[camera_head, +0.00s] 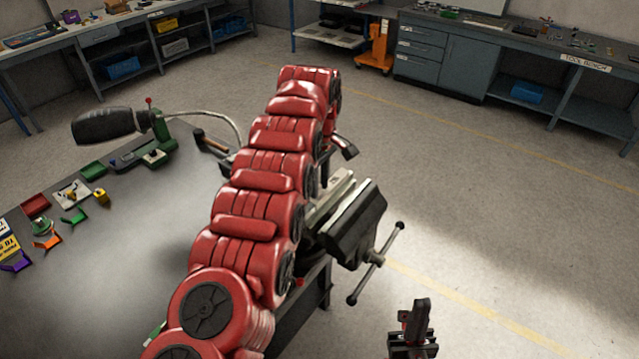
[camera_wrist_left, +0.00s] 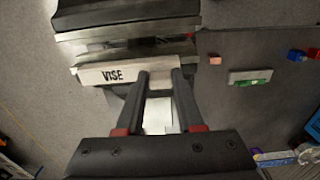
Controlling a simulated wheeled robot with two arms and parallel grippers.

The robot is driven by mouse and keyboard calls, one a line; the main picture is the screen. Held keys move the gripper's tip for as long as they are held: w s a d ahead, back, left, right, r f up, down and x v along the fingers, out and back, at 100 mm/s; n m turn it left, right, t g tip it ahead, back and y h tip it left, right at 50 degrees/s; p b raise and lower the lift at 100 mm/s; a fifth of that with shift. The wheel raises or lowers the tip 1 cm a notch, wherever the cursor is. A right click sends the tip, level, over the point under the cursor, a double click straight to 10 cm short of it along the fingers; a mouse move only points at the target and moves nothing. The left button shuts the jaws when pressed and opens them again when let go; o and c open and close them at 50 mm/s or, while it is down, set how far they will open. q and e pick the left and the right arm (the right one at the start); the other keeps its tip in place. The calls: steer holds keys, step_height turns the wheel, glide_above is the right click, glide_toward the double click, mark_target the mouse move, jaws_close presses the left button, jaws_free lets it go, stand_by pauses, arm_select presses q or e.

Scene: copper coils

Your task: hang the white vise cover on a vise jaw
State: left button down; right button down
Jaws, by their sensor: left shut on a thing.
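The white vise cover (camera_wrist_left: 115,75), lettered "VISE", shows in the left wrist view. My left gripper (camera_wrist_left: 160,78) is shut on it, with both fingertips at its near edge. The cover lies along the near jaw of the vise (camera_wrist_left: 125,12); I cannot tell whether it hangs on the jaw or is held just above it. In the head view the vise (camera_head: 355,235) stands at the bench edge, and my red left arm hides the left gripper. My right gripper (camera_head: 413,325) is at the bottom, away from the vise; its opening is unclear.
The grey bench (camera_head: 130,245) carries small coloured parts at the left, a hammer (camera_head: 210,143) and a black lamp (camera_head: 105,126). The vise handle (camera_head: 375,263) sticks out to the right. Open floor lies right of the vise, with a tool bench (camera_head: 560,75) at the back.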

arm_select(q)
steer(key=shift+f+b, duration=0.3)
steer(key=shift+b, duration=0.05)
steer(key=shift+f+b, duration=0.35)
steer(key=shift+f+b, duration=0.25)
steer(key=shift+b, duration=0.05)
stand_by(0.4)
steer(key=shift+f, duration=0.15)
steer(key=shift+f+b, duration=0.3)
steer(key=shift+b, duration=0.35)
stand_by(0.8)
steer(key=shift+c, duration=2.3)
jaws_free()
steer(key=shift+r, duration=0.1)
